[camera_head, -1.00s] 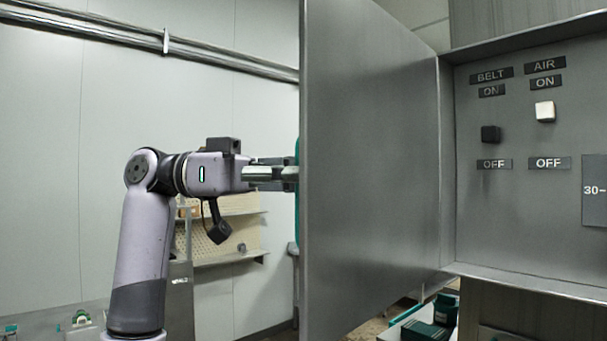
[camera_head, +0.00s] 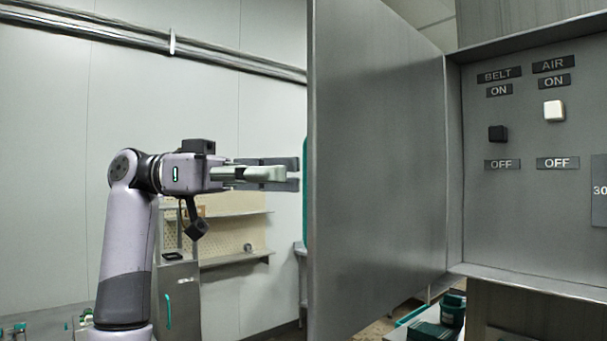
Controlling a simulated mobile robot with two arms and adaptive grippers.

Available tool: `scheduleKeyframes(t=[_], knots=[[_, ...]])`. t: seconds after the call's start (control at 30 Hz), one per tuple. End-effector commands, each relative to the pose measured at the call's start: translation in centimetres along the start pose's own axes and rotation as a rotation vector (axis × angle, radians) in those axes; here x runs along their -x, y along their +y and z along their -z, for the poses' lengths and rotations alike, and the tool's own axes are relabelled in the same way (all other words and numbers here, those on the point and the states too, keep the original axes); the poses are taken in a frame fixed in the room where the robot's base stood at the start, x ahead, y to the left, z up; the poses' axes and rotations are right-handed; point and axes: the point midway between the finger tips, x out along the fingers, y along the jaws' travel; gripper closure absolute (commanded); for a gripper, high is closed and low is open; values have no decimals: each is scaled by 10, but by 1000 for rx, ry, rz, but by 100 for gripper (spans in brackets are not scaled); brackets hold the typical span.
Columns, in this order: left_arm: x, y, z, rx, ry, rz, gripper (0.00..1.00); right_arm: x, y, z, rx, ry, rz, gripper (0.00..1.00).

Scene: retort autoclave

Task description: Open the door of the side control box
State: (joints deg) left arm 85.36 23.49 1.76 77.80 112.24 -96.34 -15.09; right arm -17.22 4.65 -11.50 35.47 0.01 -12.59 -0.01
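The side control box (camera_head: 530,215) is on the right, with its grey metal door (camera_head: 380,160) swung wide open to the left. The inside of the box shows. A teal handle (camera_head: 305,190) shows in part past the door's left edge, on its outer face; the rest is hidden by the door. My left gripper (camera_head: 297,173) is just left of this handle, pointing right, with a gap between its fingertips and nothing seen between them. It looks apart from the handle. My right gripper is not in view.
Inside the box are a black BELT switch (camera_head: 497,133) and a white AIR switch (camera_head: 554,110). A shelf (camera_head: 235,258) stands behind my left arm. Green-topped items (camera_head: 452,308) lie below the box. A pipe (camera_head: 130,40) runs along the wall.

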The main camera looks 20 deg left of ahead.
Motion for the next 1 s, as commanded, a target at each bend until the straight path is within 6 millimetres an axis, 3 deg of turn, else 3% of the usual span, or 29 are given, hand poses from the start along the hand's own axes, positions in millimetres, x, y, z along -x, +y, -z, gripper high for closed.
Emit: scheduleKeyframes(t=[0.2, 0.4, 1.0], knots=[[46, 0, 0, 0, 1, 1, 69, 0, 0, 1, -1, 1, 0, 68], [66, 0, 0, 0, 0, 0, 69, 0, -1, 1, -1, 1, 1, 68], [69, -2, -2, 5, 1, 1, 69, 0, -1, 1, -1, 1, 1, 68]])
